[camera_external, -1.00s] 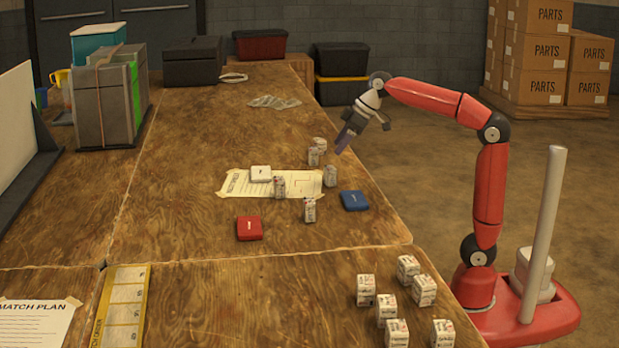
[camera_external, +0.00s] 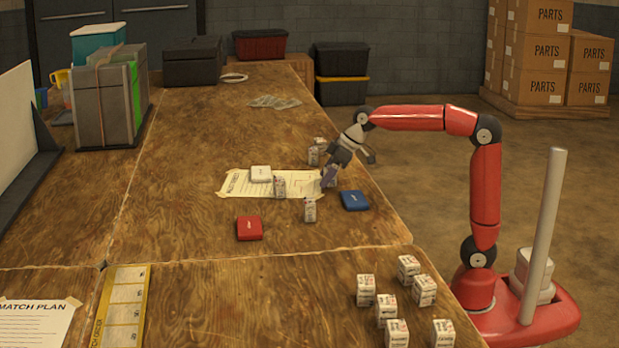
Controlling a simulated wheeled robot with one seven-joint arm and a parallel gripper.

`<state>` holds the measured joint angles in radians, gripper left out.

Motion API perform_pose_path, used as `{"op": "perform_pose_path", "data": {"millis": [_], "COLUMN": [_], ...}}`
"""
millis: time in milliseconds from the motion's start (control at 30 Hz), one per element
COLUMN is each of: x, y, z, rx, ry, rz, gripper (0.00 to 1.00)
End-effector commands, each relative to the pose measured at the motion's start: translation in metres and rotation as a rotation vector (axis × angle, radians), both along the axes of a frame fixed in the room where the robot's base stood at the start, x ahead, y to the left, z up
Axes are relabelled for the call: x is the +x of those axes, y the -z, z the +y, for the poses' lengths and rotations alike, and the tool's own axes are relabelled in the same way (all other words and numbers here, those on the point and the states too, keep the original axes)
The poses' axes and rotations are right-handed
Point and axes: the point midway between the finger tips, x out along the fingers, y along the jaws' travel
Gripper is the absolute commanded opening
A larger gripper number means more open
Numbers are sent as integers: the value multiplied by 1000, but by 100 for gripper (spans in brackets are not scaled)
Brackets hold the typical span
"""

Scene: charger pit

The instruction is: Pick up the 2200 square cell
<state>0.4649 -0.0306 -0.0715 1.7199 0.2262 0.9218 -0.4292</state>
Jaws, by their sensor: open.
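Other similar upright cells stand close by: one on the sheet (camera_external: 280,187), one in front (camera_external: 310,210), and a pair behind (camera_external: 314,156). The print is too small to read, so I cannot tell which is the 2200 square cell.
A blue case (camera_external: 354,201) lies just right of my gripper, a red case (camera_external: 249,228) front left, a white case (camera_external: 261,174) on the sheet. Several larger printed cubes (camera_external: 386,307) stand at the front right. The table's middle left is clear.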

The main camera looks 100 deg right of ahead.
Motion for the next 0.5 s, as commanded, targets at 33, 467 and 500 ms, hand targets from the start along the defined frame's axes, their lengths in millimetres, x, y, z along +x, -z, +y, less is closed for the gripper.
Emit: {"op": "perform_pose_path", "data": {"millis": [33, 467, 500], "x": [0, 0, 0], "y": [0, -1, -1], "z": [0, 0, 0], "rx": [0, -1, -1], "ry": [0, 1, 1], "rz": [-1, -1, -1], "gripper": [71, 34, 29]}}
